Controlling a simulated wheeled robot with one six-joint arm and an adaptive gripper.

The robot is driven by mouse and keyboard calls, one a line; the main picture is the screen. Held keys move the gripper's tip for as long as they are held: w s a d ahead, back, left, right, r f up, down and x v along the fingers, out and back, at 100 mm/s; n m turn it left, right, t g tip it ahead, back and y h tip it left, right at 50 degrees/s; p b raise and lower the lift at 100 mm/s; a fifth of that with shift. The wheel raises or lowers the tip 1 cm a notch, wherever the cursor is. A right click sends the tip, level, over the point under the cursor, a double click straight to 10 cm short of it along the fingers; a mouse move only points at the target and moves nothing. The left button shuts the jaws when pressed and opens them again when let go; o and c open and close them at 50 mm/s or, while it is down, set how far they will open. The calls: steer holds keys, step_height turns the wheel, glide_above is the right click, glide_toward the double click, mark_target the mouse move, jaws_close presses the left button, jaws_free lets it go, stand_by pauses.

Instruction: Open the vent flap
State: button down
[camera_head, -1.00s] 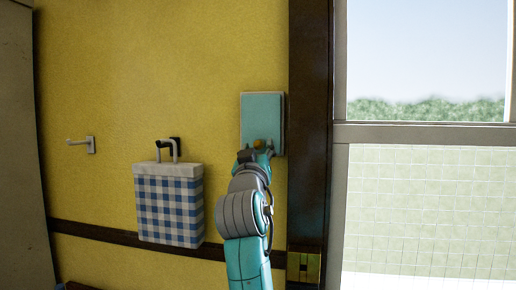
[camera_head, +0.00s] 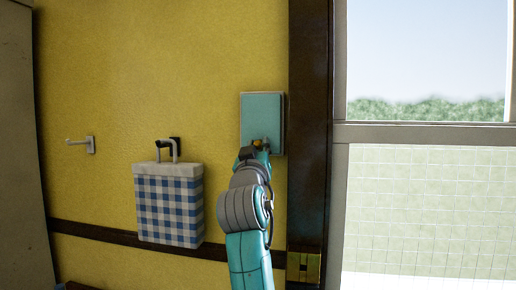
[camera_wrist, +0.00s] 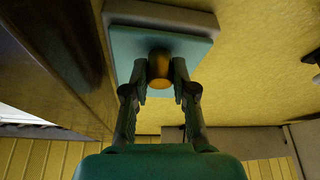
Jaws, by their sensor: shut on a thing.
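The vent flap is a light teal rectangular panel (camera_head: 261,116) on the yellow wall, beside the dark window frame. In the wrist view the flap (camera_wrist: 191,49) lies against a pale backing frame (camera_wrist: 200,18). A round orange-brass knob (camera_wrist: 161,69) sits near the flap's lower edge. My gripper (camera_wrist: 161,80) is shut on the knob, one finger on each side of it. In the head view my gripper (camera_head: 257,145) is at the flap's lower part and hides most of the knob. The flap looks flat to the wall; I cannot tell any small gap.
A blue-and-white checked bag (camera_head: 168,208) hangs on a hook (camera_head: 174,148) left of my arm. An empty hook (camera_head: 82,143) is further left. A dark post (camera_head: 309,130) and a window (camera_head: 425,200) are to the right.

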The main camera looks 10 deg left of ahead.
steer(key=shift+s+a+r, duration=0.1)
steer(key=shift+s+r, duration=0.15)
steer(key=shift+s, duration=0.3)
steer(key=shift+s+r, duration=0.2)
steer(key=shift+s, duration=0.3)
steer(key=s+r+g, duration=0.3)
steer(key=s+r, duration=0.3)
steer(key=r, duration=0.1)
steer(key=shift+s, duration=0.2)
steer(key=shift+r, duration=0.1)
steer(key=c, duration=0.9)
jaws_free()
steer(key=shift+c, duration=0.2)
